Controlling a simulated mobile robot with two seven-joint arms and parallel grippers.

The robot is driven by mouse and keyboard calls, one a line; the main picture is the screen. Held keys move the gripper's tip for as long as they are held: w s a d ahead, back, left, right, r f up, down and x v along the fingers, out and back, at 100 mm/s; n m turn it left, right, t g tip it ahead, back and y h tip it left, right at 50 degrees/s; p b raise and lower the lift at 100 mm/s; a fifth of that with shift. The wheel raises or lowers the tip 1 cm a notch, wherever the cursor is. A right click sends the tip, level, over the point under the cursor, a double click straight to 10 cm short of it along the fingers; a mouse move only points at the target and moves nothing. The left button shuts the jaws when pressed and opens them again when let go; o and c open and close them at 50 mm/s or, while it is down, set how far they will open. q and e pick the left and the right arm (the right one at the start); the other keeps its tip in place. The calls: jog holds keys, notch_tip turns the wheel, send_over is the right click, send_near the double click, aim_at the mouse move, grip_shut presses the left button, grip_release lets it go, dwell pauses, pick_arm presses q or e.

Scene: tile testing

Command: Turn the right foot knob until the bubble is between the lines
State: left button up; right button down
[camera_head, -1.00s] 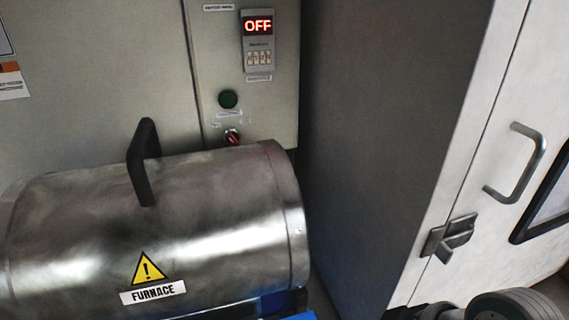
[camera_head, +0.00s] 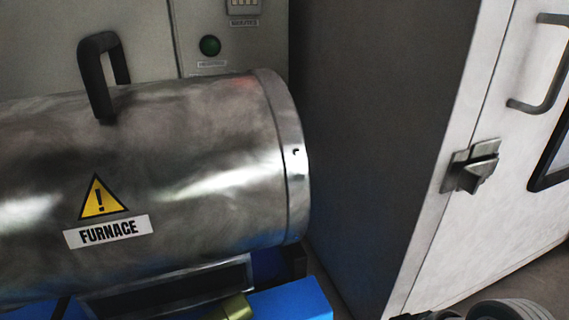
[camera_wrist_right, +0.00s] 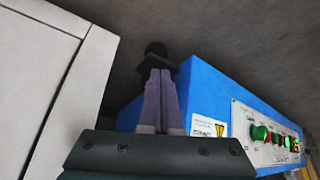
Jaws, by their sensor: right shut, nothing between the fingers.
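My right gripper (camera_wrist_right: 160,76) shows in the right wrist view with its two purple fingers together and nothing between them. A dark round knob (camera_wrist_right: 156,50) is just beyond the fingertips, at the end of the blue base (camera_wrist_right: 205,80); the fingers overlap its lower part, and I cannot tell whether they touch it. In the head view, part of the blue base (camera_head: 295,303) shows under the furnace. A yellowish rounded piece (camera_head: 236,308) is cut off at the bottom edge. No bubble or lines can be made out. My left gripper is not in view.
The metal furnace (camera_head: 170,170) with a black handle (camera_head: 97,75) fills the left of the head view. A grey cabinet (camera_head: 375,130) with a latch (camera_head: 470,168) stands to the right. The wrist view shows a control panel (camera_wrist_right: 262,134) and a pale cabinet (camera_wrist_right: 35,80) at left.

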jog(key=shift+f, duration=0.1)
dwell(0.4)
jog(key=shift+w+a, duration=0.2)
jog(key=shift+w, duration=0.05)
jog(key=shift+w+d, duration=0.4)
dwell(0.7)
dwell(0.3)
jog(key=shift+s+d, duration=0.25)
jog(key=shift+d, duration=0.05)
notch_tip(320, 180, up, 6)
jog(key=p, duration=0.5)
jog(key=shift+p, duration=0.4)
